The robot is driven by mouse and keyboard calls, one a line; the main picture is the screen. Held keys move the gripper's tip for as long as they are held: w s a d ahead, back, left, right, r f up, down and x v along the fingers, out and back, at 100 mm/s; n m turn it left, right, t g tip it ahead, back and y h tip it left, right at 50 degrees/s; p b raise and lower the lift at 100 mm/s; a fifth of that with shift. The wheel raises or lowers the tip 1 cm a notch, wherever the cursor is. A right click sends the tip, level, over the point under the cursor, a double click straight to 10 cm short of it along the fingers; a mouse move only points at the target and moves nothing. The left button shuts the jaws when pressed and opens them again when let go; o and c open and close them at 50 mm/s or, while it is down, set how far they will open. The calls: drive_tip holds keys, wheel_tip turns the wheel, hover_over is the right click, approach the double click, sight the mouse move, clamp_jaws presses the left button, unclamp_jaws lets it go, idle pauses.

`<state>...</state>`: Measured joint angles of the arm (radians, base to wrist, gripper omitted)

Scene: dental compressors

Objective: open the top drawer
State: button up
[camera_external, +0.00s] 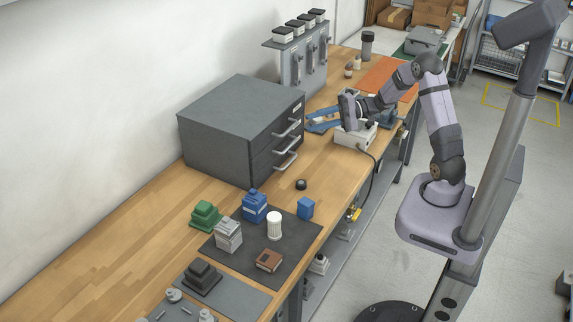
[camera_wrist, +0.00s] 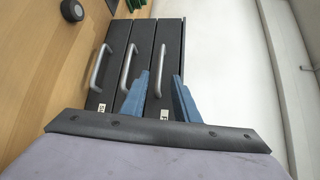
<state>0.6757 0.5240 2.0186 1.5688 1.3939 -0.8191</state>
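The dark grey cabinet (camera_external: 220,125) stands on the bench against the wall with three stacked drawers, all looking shut. The top drawer (camera_external: 272,127) has a silver bar handle (camera_external: 288,129). My gripper (camera_external: 308,120) is in front of the cabinet near the top drawer. Its blue fingers are apart and empty, as the wrist view also shows (camera_wrist: 160,75). I cannot tell whether a finger touches the handle.
The lower handles (camera_wrist: 126,66) (camera_wrist: 99,66) stick out below the top one. A white box device (camera_external: 355,135) stands under my wrist. A small black round object (camera_external: 301,184) lies before the cabinet. A dark mat (camera_external: 292,242) with several small items lies nearer the camera.

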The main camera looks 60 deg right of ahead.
sight(292, 128)
drive_tip(key=shift+p+x, duration=1.4)
drive_tip(key=shift+x, duration=2.3)
drive_tip(key=shift+c, duration=0.3)
clamp_jaws()
